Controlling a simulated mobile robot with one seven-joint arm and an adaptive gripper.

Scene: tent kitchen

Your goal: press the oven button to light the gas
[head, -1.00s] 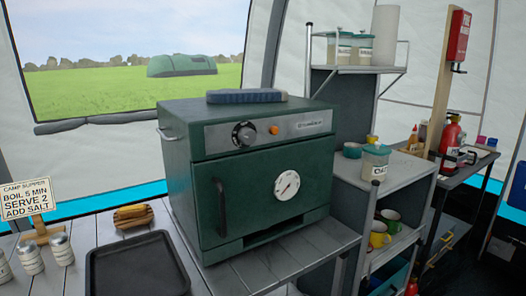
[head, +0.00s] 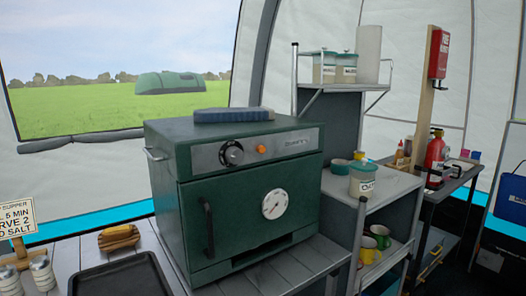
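A dark green oven (head: 235,200) stands on a grey slatted table in the middle of the head view. Its silver control strip carries a black knob (head: 231,153) and, to the right of it, a small round orange button (head: 261,150). The oven door has a black vertical handle (head: 208,227) on its left side and a round white gauge (head: 275,204). The door is shut. My gripper is not in this view, and nothing covers the button.
A blue item (head: 233,114) lies on top of the oven.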

